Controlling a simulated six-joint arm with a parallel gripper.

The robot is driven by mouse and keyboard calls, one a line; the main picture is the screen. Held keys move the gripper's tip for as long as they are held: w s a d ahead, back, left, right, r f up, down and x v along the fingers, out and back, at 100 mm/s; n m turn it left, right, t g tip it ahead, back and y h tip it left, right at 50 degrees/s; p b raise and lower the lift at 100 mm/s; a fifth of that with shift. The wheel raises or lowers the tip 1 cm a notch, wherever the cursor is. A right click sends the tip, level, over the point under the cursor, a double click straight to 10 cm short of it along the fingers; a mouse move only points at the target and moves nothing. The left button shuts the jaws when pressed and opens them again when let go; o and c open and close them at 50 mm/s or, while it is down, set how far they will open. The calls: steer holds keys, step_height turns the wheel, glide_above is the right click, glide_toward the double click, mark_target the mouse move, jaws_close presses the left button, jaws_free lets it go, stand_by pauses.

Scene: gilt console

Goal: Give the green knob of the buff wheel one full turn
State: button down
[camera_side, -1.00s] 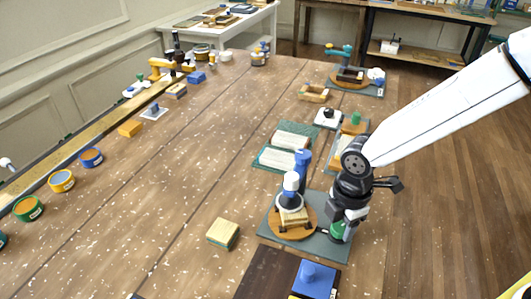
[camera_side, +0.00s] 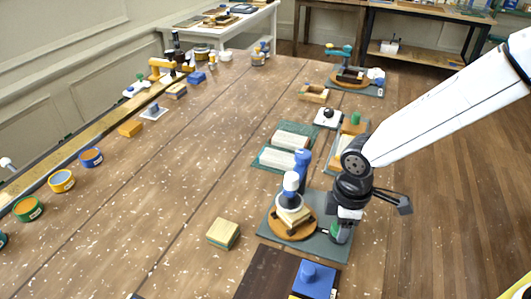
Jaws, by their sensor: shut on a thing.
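The buff wheel (camera_side: 278,228) is a round orange-brown disc on a grey-green base plate (camera_side: 318,250), at the near right of the table. A small block and a white-and-blue upright piece stand on it. A short dark arm runs from the disc's right side towards the green knob (camera_side: 334,228). My gripper (camera_side: 342,234) points down at the right of the disc and is shut on the knob. The fingers hide most of the knob, leaving a green sliver visible.
A blue block (camera_side: 315,279) on a dark board lies in front of the base plate. A yellowish block (camera_side: 223,233) lies to the left. Green mats with pale pads (camera_side: 276,158) lie behind. The middle of the table is clear.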

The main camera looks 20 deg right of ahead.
steer(key=m, duration=0.4)
steer(key=shift+m, duration=0.3)
steer(key=m, duration=0.4)
steer(key=shift+m, duration=0.3)
steer(key=m, duration=0.4)
steer(key=shift+m, duration=2.2)
steer(key=shift+c, duration=0.7)
jaws_free()
steer(key=shift+r, duration=0.1)
